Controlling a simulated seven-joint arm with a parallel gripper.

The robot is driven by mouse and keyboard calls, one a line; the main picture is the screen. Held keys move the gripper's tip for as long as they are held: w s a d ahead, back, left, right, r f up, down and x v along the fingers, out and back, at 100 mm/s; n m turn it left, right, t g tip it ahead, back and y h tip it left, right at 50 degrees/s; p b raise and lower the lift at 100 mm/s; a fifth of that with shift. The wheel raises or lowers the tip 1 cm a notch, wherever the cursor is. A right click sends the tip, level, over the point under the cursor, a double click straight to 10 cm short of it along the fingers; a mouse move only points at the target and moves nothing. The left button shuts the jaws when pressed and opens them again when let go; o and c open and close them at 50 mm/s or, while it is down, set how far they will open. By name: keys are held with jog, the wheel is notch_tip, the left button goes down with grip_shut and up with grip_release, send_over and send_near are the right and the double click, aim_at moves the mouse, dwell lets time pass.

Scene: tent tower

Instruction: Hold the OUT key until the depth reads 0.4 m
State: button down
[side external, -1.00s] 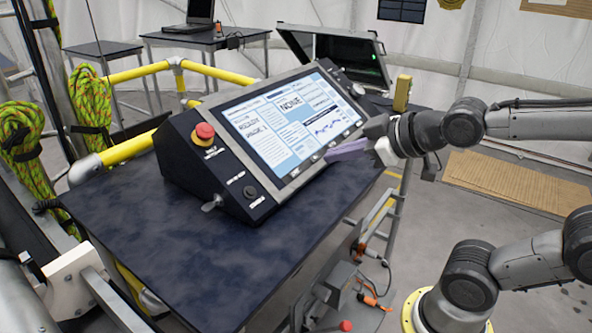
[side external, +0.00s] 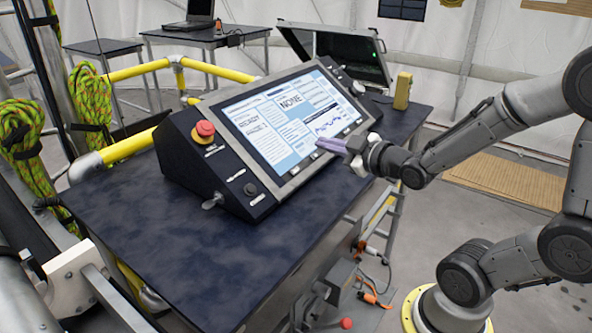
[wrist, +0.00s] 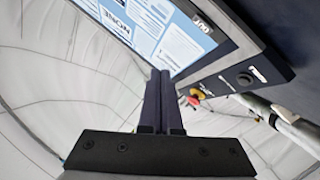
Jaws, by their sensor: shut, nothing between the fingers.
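The control console (side external: 262,140) stands on the dark table with its lit touchscreen (side external: 285,115) tilted up. The screen shows several white and blue panels, one reading "NONE", and a row of small keys along its lower edge; their labels are too small to read. My gripper (side external: 322,143) is shut and empty, its purple-grey fingers at the screen's lower right edge. I cannot tell whether the tips touch a key. In the wrist view the shut fingers (wrist: 161,76) point toward the screen's edge (wrist: 165,60), and a key label (wrist: 204,22) shows at the corner. The depth reading is not legible.
A red emergency stop button (side external: 205,129) and a black knob (side external: 250,190) sit on the console's left face. A yellow block (side external: 402,91) and an open case (side external: 338,55) are behind. The table's front left (side external: 170,255) is clear.

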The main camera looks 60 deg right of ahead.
aim_at(296, 170)
dwell(0.3)
jog(key=shift+w+f, duration=0.85)
jog(key=shift+f, duration=0.35)
jog(key=shift+w+f, duration=0.85)
jog(key=shift+f, duration=0.3)
jog(key=shift+w+f, duration=0.85)
jog(key=shift+f, duration=0.35)
jog(key=shift+w+f, duration=0.1)
jog(key=shift+f, duration=0.05)
jog(key=shift+w+f, duration=0.1)
jog(key=shift+f, duration=0.1)
jog(key=shift+w+f, duration=0.2)
jog(key=shift+f, duration=0.1)
dwell(1.5)
jog(key=shift+s+r, duration=0.45)
jog(key=shift+r, duration=0.2)
